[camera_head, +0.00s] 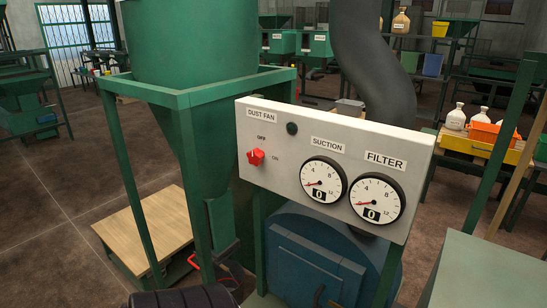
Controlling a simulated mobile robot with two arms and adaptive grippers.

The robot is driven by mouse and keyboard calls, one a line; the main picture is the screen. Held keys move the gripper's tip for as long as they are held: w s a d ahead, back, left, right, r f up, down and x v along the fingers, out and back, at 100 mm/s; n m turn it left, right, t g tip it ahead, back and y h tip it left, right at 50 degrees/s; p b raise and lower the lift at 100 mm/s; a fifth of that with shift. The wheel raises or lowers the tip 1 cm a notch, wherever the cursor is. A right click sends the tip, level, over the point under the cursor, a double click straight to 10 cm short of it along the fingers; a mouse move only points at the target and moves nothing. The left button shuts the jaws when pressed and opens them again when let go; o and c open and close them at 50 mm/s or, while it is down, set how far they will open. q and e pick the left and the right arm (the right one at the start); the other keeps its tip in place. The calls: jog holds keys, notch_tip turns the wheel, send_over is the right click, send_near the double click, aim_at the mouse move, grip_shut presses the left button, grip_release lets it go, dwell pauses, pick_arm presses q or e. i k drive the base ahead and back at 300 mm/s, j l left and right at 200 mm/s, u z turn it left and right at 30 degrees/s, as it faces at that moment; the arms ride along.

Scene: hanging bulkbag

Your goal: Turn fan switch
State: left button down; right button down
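The fan switch (256,157) is a small red knob on the left part of a light grey control panel (228,208). The label DUST FAN is above it, with OFF just above the knob and ON to its right. I cannot tell for sure which mark the knob points to. A small dark round lamp (292,128) sits above and to the right of the knob and looks unlit. The SUCTION gauge (323,179) and the FILTER gauge (377,198) both read 0.
A green hopper on a green frame (122,175) stands left of the panel. A thick grey duct (368,55) rises behind it. A blue round housing (310,262) is below it. A green-grey cabinet (490,272) is at lower right.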

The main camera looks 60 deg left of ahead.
aim_at(255, 156)
jog(key=u, duration=1.75)
jog(key=j, duration=0.2)
